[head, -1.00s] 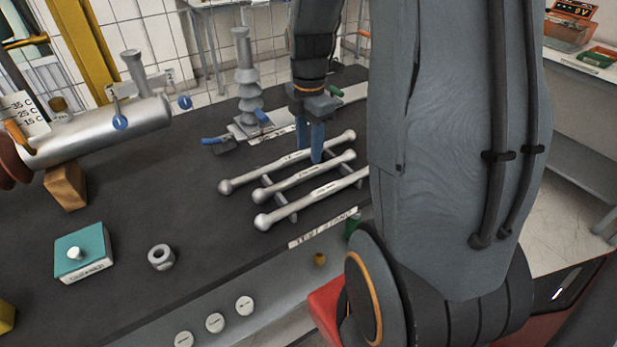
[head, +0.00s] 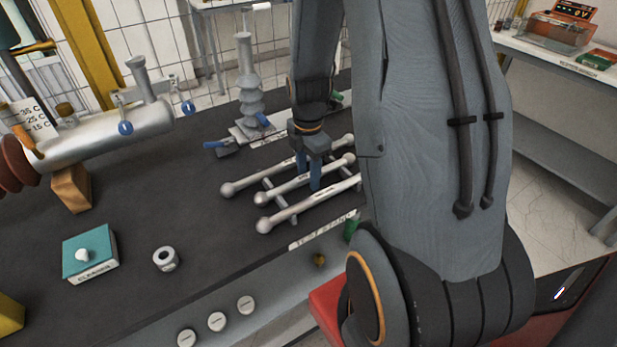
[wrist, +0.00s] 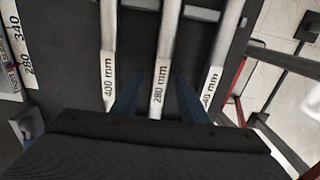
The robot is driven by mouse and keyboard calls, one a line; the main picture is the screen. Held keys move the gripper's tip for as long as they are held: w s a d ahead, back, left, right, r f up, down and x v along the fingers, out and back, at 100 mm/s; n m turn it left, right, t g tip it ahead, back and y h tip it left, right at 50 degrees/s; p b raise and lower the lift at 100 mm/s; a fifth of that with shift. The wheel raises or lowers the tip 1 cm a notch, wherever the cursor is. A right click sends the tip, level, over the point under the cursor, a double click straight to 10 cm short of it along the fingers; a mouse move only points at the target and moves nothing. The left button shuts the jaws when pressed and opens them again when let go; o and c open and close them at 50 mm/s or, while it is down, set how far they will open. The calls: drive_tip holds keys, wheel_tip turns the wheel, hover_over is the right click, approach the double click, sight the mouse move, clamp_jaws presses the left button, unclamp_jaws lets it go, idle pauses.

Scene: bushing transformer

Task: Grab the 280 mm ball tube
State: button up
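Three silver ball tubes lie side by side on a rack on the dark bench. The middle one is the 280 mm ball tube (head: 285,188); its label reads "280 mm" in the wrist view (wrist: 163,75). My gripper (head: 308,185) is lowered over this tube. In the wrist view its two blue fingers (wrist: 158,95) stand apart, one on each side of the 280 mm tube, with gaps between fingers and tube. The 400 mm tube (wrist: 108,70) lies left of the left finger. The third tube (wrist: 222,60) lies close to the right finger, its label partly covered.
A ribbed grey insulator (head: 248,85) stands behind the rack. A silver cylinder (head: 105,135) rests on a wooden block at left. A teal cleaner box (head: 90,252) and a metal nut (head: 166,259) sit at the front left. The bench between them is clear.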

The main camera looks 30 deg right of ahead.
drive_tip(key=c, duration=1)
clamp_jaws()
drive_tip(key=shift+r, duration=0.2)
